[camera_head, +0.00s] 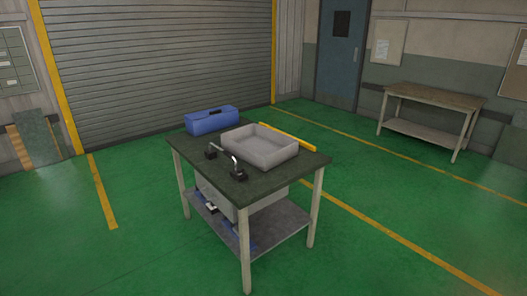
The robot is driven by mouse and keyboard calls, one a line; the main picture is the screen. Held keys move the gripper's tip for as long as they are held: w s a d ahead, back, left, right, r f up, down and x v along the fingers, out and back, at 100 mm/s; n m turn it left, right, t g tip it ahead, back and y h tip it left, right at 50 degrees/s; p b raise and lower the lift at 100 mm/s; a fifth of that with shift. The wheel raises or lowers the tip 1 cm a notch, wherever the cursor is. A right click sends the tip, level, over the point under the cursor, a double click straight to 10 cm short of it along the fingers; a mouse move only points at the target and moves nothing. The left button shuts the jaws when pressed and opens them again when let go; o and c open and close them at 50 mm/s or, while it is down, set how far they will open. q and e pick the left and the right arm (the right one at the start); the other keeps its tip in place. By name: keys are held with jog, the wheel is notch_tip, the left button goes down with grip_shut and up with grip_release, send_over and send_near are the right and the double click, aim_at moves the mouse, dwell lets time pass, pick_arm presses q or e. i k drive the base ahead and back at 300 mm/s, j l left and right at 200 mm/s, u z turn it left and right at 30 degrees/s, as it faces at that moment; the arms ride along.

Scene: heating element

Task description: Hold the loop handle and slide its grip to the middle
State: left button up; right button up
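A small loop handle (231,157) stands on the dark top of the work table (206,165), near its front left part. It is a thin, pale curved bar between two black end blocks, one at the left (211,152) and one at the front right (239,174). A separate grip on the bar is too small to make out. Neither of my grippers is in view, and nothing touches the handle.
A grey open tray (284,158) sits right behind the handle. A blue toolbox (212,121) stands at the table's back left. A lower shelf (265,228) holds several items. Green floor around the table is clear; another table (436,97) stands at the back right.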

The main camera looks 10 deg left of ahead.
aim_at(226, 153)
jog(key=i+j+z, duration=0.3)
jog(key=j+z, duration=0.3)
jog(key=i+j+z, duration=0.3)
jog(key=j, duration=0.2)
jog(key=i+j+z, duration=0.15)
jog(key=j, duration=0.95)
jog(key=i+j+z, duration=0.15)
jog(key=j, duration=0.95)
jog(key=j+z, duration=0.15)
jog(key=j, duration=0.95)
